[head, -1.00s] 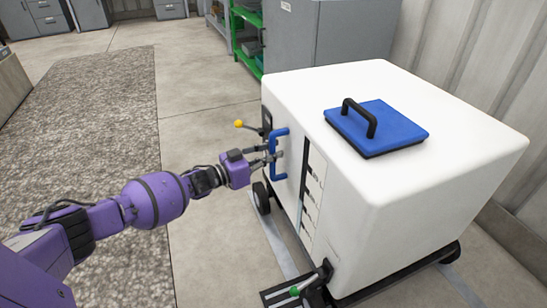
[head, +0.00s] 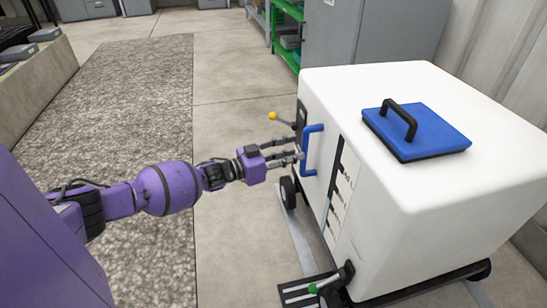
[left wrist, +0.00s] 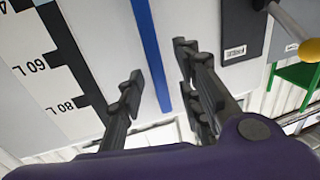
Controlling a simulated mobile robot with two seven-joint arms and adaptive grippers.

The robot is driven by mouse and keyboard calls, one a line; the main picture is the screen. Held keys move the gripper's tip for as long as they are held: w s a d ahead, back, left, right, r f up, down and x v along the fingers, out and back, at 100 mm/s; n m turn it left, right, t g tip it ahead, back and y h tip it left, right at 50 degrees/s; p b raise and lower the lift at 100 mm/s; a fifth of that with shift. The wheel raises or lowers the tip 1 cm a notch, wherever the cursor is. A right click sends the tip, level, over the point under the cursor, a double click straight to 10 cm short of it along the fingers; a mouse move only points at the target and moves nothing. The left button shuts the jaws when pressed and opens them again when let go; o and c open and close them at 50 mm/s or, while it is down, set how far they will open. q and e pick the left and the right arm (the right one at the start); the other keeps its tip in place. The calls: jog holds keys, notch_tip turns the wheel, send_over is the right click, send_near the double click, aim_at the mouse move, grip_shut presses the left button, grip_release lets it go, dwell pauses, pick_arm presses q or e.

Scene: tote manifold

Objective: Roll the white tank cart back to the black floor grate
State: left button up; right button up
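The white tank cart (head: 430,215) stands at the right in the head view, with a blue lid on top and a blue vertical handle (head: 309,150) on its left face. My left gripper (head: 297,149) is at this handle, its fingers spread apart. In the left wrist view the fingers (left wrist: 158,70) are open, with the blue handle bar (left wrist: 150,50) showing between them; I cannot tell whether they touch it. My right gripper is out of view.
A rough grey mat (head: 130,110) lies left. Grey cabinets and a green shelf (head: 287,35) stand behind; a wall is close at right.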

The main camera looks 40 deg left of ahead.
pick_arm(q)
jog(key=v, duration=0.7)
jog(key=shift+s, duration=0.3)
jog(key=shift+a, duration=0.1)
